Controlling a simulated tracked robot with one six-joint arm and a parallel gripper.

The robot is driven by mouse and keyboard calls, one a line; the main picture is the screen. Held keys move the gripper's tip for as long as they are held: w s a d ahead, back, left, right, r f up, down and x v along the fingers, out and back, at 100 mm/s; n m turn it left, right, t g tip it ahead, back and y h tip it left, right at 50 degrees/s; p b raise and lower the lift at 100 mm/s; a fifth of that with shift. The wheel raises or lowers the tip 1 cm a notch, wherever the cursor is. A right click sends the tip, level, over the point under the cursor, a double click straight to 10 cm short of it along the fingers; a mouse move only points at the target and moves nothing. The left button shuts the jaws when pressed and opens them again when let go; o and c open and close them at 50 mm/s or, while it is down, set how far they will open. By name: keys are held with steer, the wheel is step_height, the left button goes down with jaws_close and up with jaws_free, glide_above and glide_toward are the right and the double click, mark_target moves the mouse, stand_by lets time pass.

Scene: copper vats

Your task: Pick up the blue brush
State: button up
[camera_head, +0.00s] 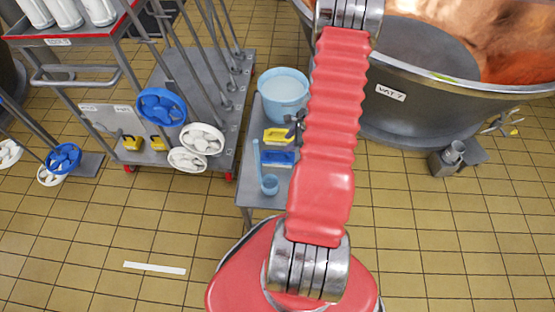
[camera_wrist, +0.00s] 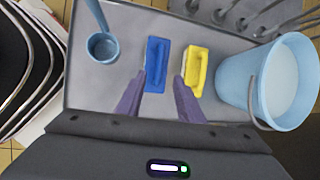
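The blue brush (camera_wrist: 157,62) lies on the grey table (camera_wrist: 222,30), beside the yellow brush (camera_wrist: 197,70). In the head view the blue brush (camera_head: 279,159) is in front of the yellow brush (camera_head: 277,136), partly covered by my arm. My gripper (camera_wrist: 161,76) is open and empty. In the wrist view its two fingers reach toward the blue brush, one tip at its left edge and the other in the gap before the yellow brush. I cannot tell how high the tips are above the table. In the head view only a dark bit of the gripper (camera_head: 293,126) shows.
A light-blue bucket (camera_wrist: 289,82) stands right of the yellow brush in the wrist view. A blue dipper (camera_wrist: 102,47) lies left of the blue brush. The head view shows a copper vat (camera_head: 415,95) at right and a tool rack (camera_head: 165,110) at left.

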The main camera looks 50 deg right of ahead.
mark_target(278, 152)
steer(key=shift+x, duration=2.3)
steer(key=shift+x, duration=2.65)
steer(key=shift+c, duration=0.2)
jaws_close()
